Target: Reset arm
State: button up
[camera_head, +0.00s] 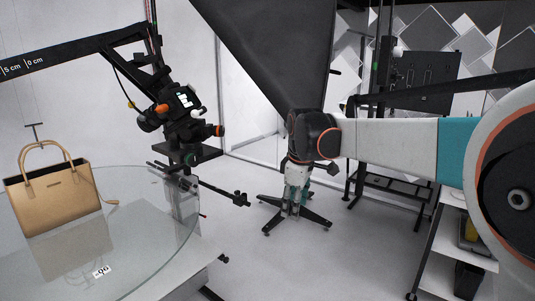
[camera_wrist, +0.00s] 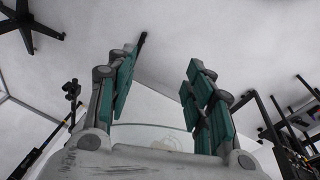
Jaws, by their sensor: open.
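My arm reaches in from the right side of the head view. My gripper (camera_head: 296,192) hangs down from the arm's end near the middle of that view, over the grey floor and to the right of the glass turntable. In the wrist view my gripper (camera_wrist: 162,68) shows two teal-padded fingers spread apart with nothing between them. A tan handbag (camera_head: 57,202) stands upright on the round glass turntable (camera_head: 150,217) at the left, well apart from my gripper. A glass edge also shows between the fingers in the wrist view.
A camera rig (camera_head: 180,107) on a black arm stands beside the turntable. A black stand base (camera_head: 296,218) is on the floor, seen behind my gripper. A shelf cart (camera_head: 455,245) stands at the right. Open floor (camera_head: 320,265) lies between the turntable and the cart.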

jog(key=s+d+r+m+t, duration=0.1)
jog(key=s+d+m, duration=0.3)
jog(key=s, duration=0.5)
jog(key=s+d+r+m+t, duration=0.1)
jog(key=s+d+m, duration=0.25)
jog(key=s, duration=0.55)
jog(key=s+d+f+m+t, duration=0.1)
jog(key=s+d+f+m, duration=0.1)
jog(key=s+f, duration=0.2)
jog(key=s+d+f+m+t, duration=0.1)
jog(key=s+d+f+m, duration=0.2)
jog(key=s, duration=0.6)
jog(key=shift+s+f+t, duration=0.3)
jog(key=shift+s+f, duration=0.1)
jog(key=shift+f, duration=0.1)
